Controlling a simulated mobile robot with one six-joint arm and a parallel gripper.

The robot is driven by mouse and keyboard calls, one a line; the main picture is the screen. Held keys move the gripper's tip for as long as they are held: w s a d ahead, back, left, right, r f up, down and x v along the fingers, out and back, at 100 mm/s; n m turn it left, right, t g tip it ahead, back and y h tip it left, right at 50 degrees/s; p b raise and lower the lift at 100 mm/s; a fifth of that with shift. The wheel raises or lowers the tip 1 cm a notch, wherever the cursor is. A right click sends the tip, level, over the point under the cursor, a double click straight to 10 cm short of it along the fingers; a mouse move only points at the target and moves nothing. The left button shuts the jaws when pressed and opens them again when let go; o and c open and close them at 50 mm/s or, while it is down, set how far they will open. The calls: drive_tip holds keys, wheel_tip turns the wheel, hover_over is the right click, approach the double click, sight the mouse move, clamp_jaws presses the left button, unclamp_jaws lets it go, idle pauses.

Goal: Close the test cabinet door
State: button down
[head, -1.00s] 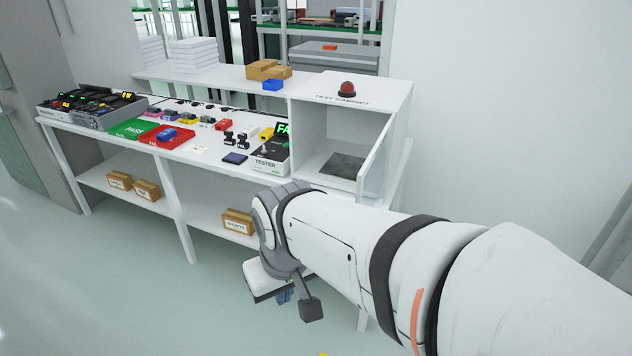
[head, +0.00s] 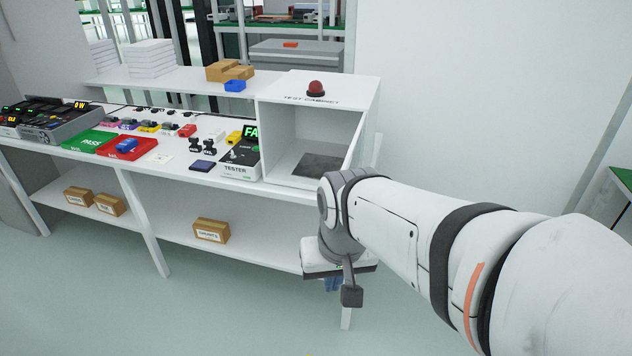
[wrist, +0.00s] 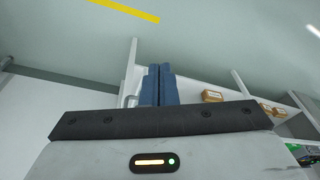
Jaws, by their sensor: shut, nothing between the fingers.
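The white test cabinet (head: 368,88) stands at the right end of the bench, with its front open and its inside empty apart from a dark pad (head: 318,166) on its floor. Its door (head: 353,147) is open, seen nearly edge-on at the right side and swung out toward me; my arm hides its lower part. My gripper (head: 332,285) hangs low in front of the cabinet, below the bench top. In the wrist view its blue fingers (wrist: 160,85) are together, with nothing between them. I cannot tell whether anything touches the door.
A red dome (head: 316,88) sits on the cabinet top. The tester (head: 240,165), a red tray (head: 127,148) and a green tray (head: 90,141) are on the bench to the left. Boxes (head: 211,230) sit on the lower shelf. The floor in front is clear.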

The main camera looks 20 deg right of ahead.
drive_tip(key=w+d+r+m+y+p, duration=0.25)
drive_tip(key=w+d+m, duration=0.25)
drive_tip(key=d+m, duration=0.5)
drive_tip(key=w+d+r+m+y+p, duration=0.1)
drive_tip(key=w+d+r+m+p, duration=0.2)
drive_tip(key=d+m, duration=0.7)
drive_tip(key=w+a+f, duration=0.4)
drive_tip(key=a+f, duration=0.3)
drive_tip(key=f, duration=0.3)
drive_tip(key=shift+m+g+p, duration=0.3)
drive_tip(key=shift+m+p, duration=0.1)
drive_tip(key=shift+p, duration=0.05)
drive_tip(key=shift+a, duration=0.1)
